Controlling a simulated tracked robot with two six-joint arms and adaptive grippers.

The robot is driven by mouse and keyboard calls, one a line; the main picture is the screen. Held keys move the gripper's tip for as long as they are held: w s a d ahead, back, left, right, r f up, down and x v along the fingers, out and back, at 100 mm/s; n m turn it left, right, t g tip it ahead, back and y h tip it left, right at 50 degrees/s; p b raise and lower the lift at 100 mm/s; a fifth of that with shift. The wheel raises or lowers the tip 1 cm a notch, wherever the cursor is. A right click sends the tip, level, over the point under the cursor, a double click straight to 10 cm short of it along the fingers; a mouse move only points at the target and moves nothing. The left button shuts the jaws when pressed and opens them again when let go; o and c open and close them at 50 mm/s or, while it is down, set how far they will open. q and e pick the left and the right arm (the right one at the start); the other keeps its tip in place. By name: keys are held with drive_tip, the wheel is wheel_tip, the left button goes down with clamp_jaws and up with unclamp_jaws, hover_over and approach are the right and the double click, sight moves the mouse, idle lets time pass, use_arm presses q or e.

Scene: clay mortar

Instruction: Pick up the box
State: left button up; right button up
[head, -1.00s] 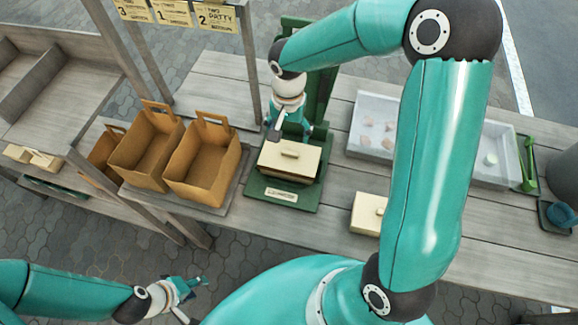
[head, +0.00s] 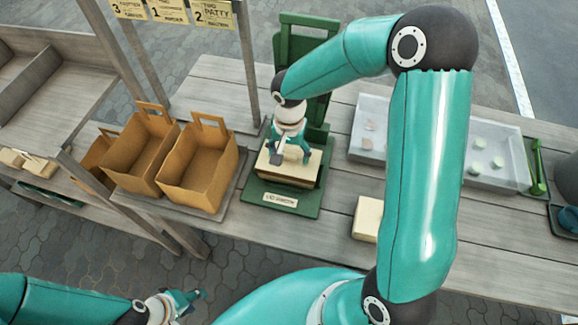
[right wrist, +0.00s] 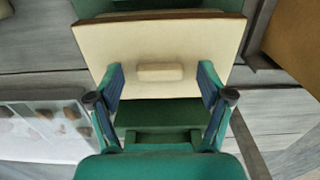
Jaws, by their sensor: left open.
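The cream box (head: 297,172), with a dark lower edge, sits on a green stand (head: 262,208) with a label plate. In the right wrist view its cream lid (right wrist: 110,50) carries a small raised handle (right wrist: 160,72). My right gripper (head: 290,155) is over the lid. In the right wrist view its two fingers are open, one on each side of the handle with gaps between; contact with the lid cannot be told. My left gripper (head: 190,303) is open and empty at the lower left, away from the table.
Brown handled baskets (head: 198,172) stand left of the stand. A pale tray (head: 505,170) with small pieces lies at right, partly behind my right arm. A second cream block (head: 366,218) sits on the table's front part. A green upright frame (head: 300,45) rises behind the stand.

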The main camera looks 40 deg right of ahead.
clamp_jaws()
drive_tip(key=shift+r, duration=0.15)
